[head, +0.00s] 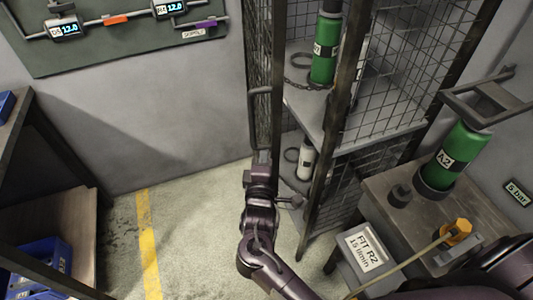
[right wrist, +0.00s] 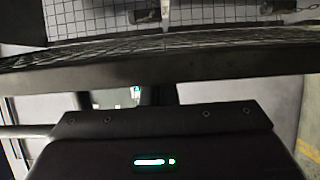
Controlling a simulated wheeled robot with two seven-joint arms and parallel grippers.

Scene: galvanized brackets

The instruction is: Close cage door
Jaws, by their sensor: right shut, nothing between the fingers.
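The cage door (head: 262,55) is a narrow-looking dark mesh panel, seen almost edge-on and standing open at the left of the cage. Its long handle (head: 252,120) is on the left side. Through the opening, a green cylinder (head: 323,62) and a smaller white one (head: 305,160) show on the cage shelves. My right gripper (head: 262,156) is at the door's lower end, shut and empty; I cannot tell whether it touches. In the right wrist view, a dark frame bar (right wrist: 220,72) with mesh crosses just beyond the gripper body. My left gripper is not in view.
A bench (head: 395,205) with a green cylinder (head: 452,155) and a FIT R2 sign (head: 366,248) stands right of the cage. A shelf with a blue crate (head: 38,258) is at left. The floor (head: 200,225) between is clear, with a yellow line.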

